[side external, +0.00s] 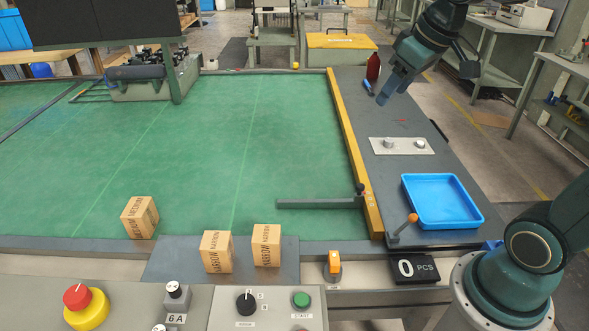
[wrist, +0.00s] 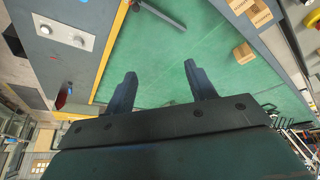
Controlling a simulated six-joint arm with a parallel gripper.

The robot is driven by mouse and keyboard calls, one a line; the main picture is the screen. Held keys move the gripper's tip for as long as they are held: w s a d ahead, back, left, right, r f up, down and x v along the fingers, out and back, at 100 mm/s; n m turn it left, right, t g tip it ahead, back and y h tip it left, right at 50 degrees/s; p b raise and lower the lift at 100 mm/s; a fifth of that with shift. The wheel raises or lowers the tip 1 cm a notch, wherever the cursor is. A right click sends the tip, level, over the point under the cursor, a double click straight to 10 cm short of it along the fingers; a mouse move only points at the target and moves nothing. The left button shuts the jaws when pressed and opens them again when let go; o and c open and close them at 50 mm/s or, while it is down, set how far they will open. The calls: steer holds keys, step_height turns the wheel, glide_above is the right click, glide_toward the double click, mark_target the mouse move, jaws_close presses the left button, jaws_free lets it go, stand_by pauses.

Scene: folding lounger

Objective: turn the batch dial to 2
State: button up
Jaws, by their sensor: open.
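The likely batch dial is a black knob (side external: 246,303) on the grey control panel (side external: 225,317) at the bottom of the side external view. Small white labels surround it, too small to read; its pale pointer mark seems to face roughly up. My gripper (side external: 379,95) is high at the upper right of that view, above the dark side table and far from the dial. In the wrist view my gripper (wrist: 160,82) shows its two fingers apart with nothing between them. I cannot make out the dial in the wrist view.
A green start button (side external: 301,299), a red emergency button (side external: 77,297) and an orange switch (side external: 334,264) are near the dial. Three cardboard boxes (side external: 216,252) stand behind the panel. A blue tray (side external: 442,201) and a counter (side external: 414,268) are at right. The green mat (side external: 190,150) is mostly clear.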

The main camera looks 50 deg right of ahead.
steer(key=w+d+f, duration=0.3)
steer(key=w+d, duration=0.5)
steer(key=d, duration=0.2)
glide_above(389, 140)
steer(key=s, duration=0.6)
step_height(389, 140, down, 19)
steer(key=shift+r+g, duration=0.15)
steer(key=shift+g, duration=0.15)
steer(key=shift+w, duration=0.1)
steer(key=x, duration=1.3)
steer(key=shift+w+a+f, duration=0.15)
steer(key=shift+a+f, duration=0.05)
steer(key=shift+f, duration=0.1)
